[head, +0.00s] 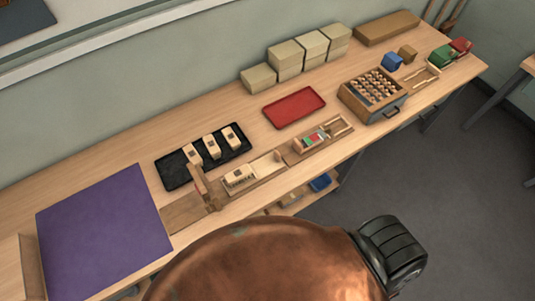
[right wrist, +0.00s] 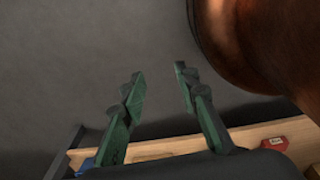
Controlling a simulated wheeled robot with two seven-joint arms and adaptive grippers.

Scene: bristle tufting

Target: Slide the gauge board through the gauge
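A long wooden fixture (head: 183,213) lies along the front of the bench. A small upright wooden piece, which looks like the gauge (head: 199,184), stands across it. A pale block with a dark mark, likely the gauge board (head: 238,177), lies on the fixture just right of the upright; I cannot tell if they touch. Three similar pale blocks (head: 211,146) lie on a black tray (head: 176,181) behind. My right gripper (right wrist: 160,82) is open and empty in the right wrist view, with its green fingers apart over grey floor. My left gripper is not in view.
A purple mat (head: 103,233) lies at left. A red tray (head: 294,105), pale stacked blocks (head: 285,57) and a wooden box of round pieces (head: 368,96) stand farther right. A wooden holder with coloured pieces (head: 318,137) sits right of the fixture. Bare bench shows between them.

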